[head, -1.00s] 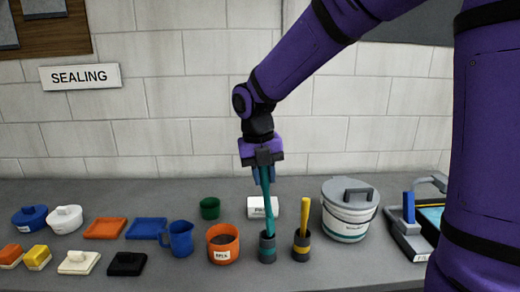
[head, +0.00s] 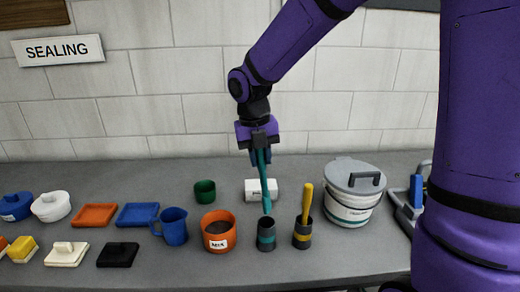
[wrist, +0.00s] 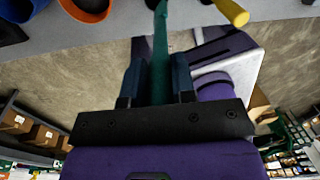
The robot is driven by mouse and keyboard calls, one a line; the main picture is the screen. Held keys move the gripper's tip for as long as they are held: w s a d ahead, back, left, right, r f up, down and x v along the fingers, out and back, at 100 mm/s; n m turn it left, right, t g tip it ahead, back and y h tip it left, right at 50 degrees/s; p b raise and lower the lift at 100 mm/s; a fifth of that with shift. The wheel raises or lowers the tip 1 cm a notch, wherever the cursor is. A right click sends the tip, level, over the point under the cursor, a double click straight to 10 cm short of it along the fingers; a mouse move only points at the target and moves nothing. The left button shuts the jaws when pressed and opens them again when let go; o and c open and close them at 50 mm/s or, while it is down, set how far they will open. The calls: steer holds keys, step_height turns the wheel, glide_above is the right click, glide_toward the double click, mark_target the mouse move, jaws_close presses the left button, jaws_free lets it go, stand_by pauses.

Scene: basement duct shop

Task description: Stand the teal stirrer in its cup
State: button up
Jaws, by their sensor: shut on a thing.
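The teal stirrer (head: 265,188) hangs nearly upright, with a slight tilt, from my gripper (head: 260,155), which is shut on its upper part. Its lower end shows just above the far rim of the dark grey cup with a teal band (head: 266,236). I cannot tell the exact depth between tip and cup mouth. In the wrist view the teal stirrer (wrist: 160,55) runs between the two fingers of my gripper (wrist: 158,80); the teal-banded cup does not show there.
A matching cup with a yellow band (head: 302,236) holds a yellow stirrer (head: 307,203) close on the right. An orange pot (head: 216,242) stands close on the left. A white roll (head: 253,190) lies behind, and a lidded bucket (head: 348,212) stands further right.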

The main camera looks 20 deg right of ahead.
step_height(320, 180, down, 10)
steer(key=shift+r, duration=0.15)
stand_by(1.0)
steer(key=o, duration=1)
steer(key=shift+r, duration=0.1)
steer(key=r, duration=0.7)
steer(key=a+r, duration=0.1)
steer(key=r, duration=0.2)
steer(key=shift+w+a+r, duration=0.1)
steer(key=shift+w+r, duration=0.05)
steer(key=shift+r, duration=0.1)
steer(key=shift+r, duration=0.1)
